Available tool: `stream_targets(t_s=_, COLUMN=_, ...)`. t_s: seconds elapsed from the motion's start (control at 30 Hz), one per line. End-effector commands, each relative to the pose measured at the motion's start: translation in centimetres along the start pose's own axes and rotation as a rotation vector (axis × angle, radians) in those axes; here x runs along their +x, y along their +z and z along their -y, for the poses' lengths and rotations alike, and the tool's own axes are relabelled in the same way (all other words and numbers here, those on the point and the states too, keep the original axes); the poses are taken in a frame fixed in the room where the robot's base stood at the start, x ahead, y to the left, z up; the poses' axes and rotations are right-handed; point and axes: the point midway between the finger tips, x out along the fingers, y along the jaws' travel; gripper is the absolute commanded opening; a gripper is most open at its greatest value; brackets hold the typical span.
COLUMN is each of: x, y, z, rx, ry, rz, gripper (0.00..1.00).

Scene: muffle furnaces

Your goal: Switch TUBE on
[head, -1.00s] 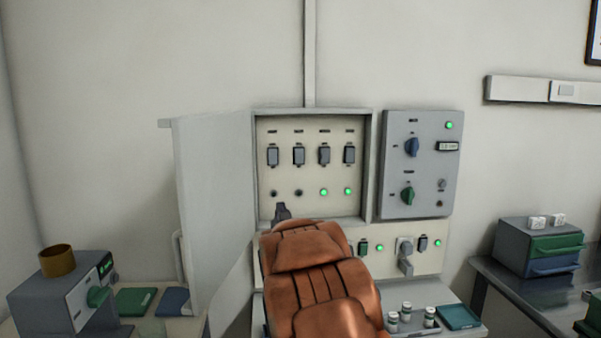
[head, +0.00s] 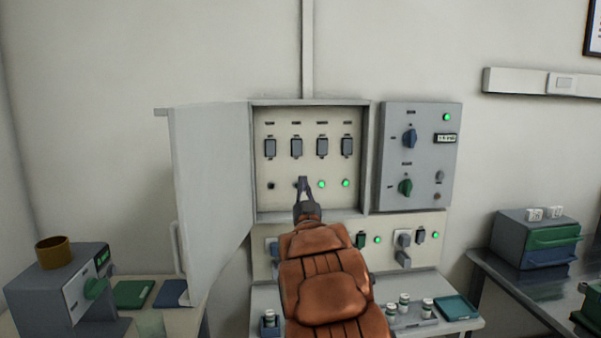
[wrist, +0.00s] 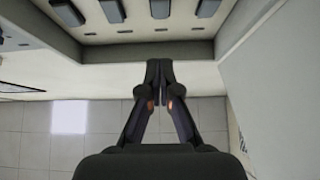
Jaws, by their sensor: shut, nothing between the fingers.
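An open wall box (head: 253,160) holds a row of several dark rocker switches, the leftmost switch (head: 270,147), second switch (head: 296,147), third switch (head: 322,147) and rightmost switch (head: 347,146). Their labels are too small to read, so I cannot tell which is TUBE. Under the two right switches, a green lamp (head: 322,184) and another green lamp (head: 346,183) are lit. The leftmost lamp (head: 271,185) is dark. My gripper (head: 303,182) is shut and empty, its tips below the second switch, hiding the lamp there. In the wrist view, switches (wrist: 160,8) line the top edge beyond the fingertips.
The box door (head: 210,195) stands open at the left. A grey control panel (head: 425,165) with blue and green knobs is at the right. A lower panel (head: 440,257) and vials (head: 404,300) sit below, beside my arm.

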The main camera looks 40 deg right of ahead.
Motion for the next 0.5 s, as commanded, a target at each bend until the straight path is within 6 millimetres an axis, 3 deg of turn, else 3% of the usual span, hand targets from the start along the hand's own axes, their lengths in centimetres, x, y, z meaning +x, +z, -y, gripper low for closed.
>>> stream_targets(t_s=0.5, x=5.9, y=-0.2, z=0.0, rx=-0.001, ry=0.0, rz=-0.002, gripper=0.0)
